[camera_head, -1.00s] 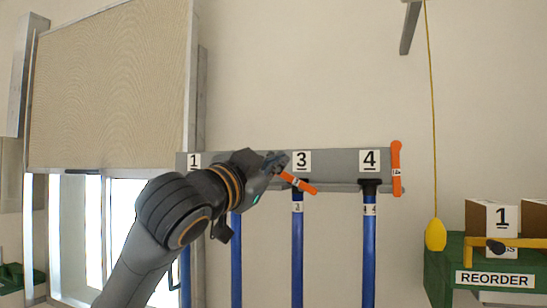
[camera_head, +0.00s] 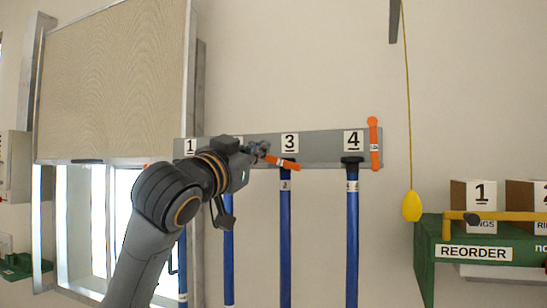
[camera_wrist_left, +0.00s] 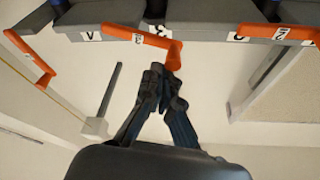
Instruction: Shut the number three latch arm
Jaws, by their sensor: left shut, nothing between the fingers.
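The number three latch arm (camera_head: 284,163) is a short orange bar below the white 3 label on the grey rack (camera_head: 325,143). It lies across the top of the number three blue rod (camera_head: 285,230), close to level, its right end slightly lower. My left gripper (camera_head: 262,150) is shut and empty at the bar's left end. In the left wrist view, the shut fingertips (camera_wrist_left: 164,78) are close by the end of this orange bar (camera_wrist_left: 140,36); whether they touch cannot be told. The fingers hide part of the rack near label 2. My right gripper is not in view.
The number four latch arm (camera_head: 374,145) stands upright at the rack's right end, beside rod four (camera_head: 352,235). A yellow float (camera_head: 412,206) hangs on a cord farther right, near a green REORDER stand (camera_head: 440,262). Wall space above the rack is clear.

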